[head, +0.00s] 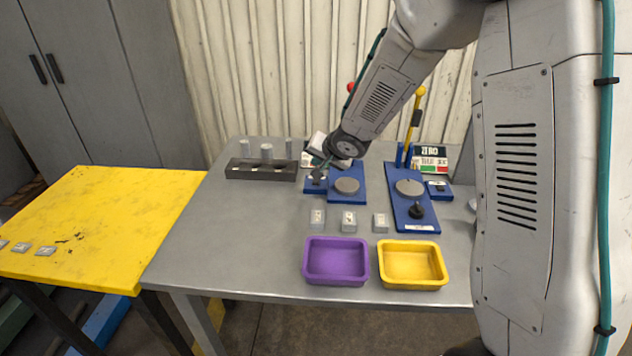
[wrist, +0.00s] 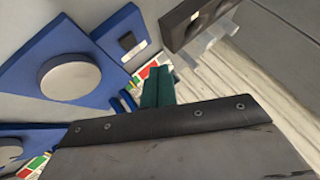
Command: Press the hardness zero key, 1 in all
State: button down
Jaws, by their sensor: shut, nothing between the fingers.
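Two blue stations stand on the grey table: a left one with a round grey disc (head: 346,186) and a right one with a disc (head: 409,187) and a yellow-knobbed lever (head: 419,92). Each has a small blue key box beside it, the left box (head: 315,187) and the right box (head: 438,189). I cannot read which is the hardness one. My gripper (head: 319,173) is shut and empty, just above the left box. In the wrist view, the gripper tip (wrist: 157,86) is near a blue box with a dark key (wrist: 128,41), apparently not touching.
A dark block with grey cylinders (head: 262,169) stands left. Several small grey blocks (head: 349,221) lie in front of the stations. A purple tray (head: 336,278) and a yellow tray (head: 412,282) sit at the front edge. A sign reading ZERO (head: 430,152) stands behind the right station.

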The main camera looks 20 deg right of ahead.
aim_at(318, 183)
jog(key=shift+f, duration=1.8)
jog(key=shift+f, duration=0.1)
dwell(0.6)
jog(key=shift+f, duration=0.3)
jog(key=shift+f, duration=0.35)
dwell(0.6)
jog(key=shift+r, duration=0.8)
jog(key=shift+r, duration=2.5)
